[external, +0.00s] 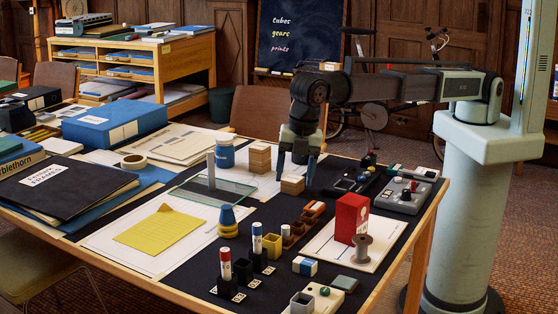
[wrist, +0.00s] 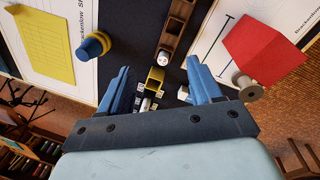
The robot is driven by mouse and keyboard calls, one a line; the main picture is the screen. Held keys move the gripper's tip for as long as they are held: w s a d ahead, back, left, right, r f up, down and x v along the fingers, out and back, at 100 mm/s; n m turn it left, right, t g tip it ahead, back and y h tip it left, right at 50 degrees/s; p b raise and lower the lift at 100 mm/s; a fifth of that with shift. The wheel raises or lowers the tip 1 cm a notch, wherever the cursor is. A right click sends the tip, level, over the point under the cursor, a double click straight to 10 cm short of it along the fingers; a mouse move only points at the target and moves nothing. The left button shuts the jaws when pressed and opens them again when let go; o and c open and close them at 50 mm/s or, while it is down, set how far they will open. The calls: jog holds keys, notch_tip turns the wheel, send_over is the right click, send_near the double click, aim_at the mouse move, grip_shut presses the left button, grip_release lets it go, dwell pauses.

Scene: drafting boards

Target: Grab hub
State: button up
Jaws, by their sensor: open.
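No thing in view is clearly labelled as the hub, so I cannot tell which one it is. A grey-brown spool-shaped piece (external: 362,249) stands upright in front of a red box (external: 351,217); in the wrist view the spool-shaped piece (wrist: 247,86) is right of the right finger. A grey box with knobs (external: 408,193) lies at the table's right. My gripper (external: 297,172) points down, open and empty, above the table near a wooden block (external: 292,185). In the wrist view my gripper (wrist: 158,82) has a yellow square cup (wrist: 155,79) in the gap between its fingers.
A blue-and-yellow cone-like piece (external: 227,222), a glass plate with an upright post (external: 211,172), a blue-white jar (external: 225,153) and stacked wooden blocks (external: 260,158) stand nearby. Marker pens in dark holders (external: 226,263) are at the front.

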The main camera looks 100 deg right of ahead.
aim_at(362, 238)
jog(key=s+a+r+n+g, duration=0.1)
jog(key=s+a+n, duration=0.3)
jog(key=s+a, duration=1)
jog(key=shift+y, duration=0.3)
jog(key=f, duration=0.2)
jog(key=w+a+f, duration=0.1)
jog(key=f, duration=0.2)
jog(key=w+f, duration=0.1)
jog(key=f, duration=0.2)
jog(key=shift+w+a+f, duration=0.15)
jog(key=shift+a+f, duration=0.05)
jog(key=shift+a, duration=0.15)
jog(key=shift+w+a+f, duration=0.1)
jog(key=shift+w+f, duration=0.05)
jog(key=shift+f, duration=1.2)
jog(key=shift+w+f, duration=0.1)
jog(key=shift+f, duration=1.2)
jog(key=shift+c, duration=0.4)
jog(key=c, duration=0.8)
jog(key=shift+r, duration=0.1)
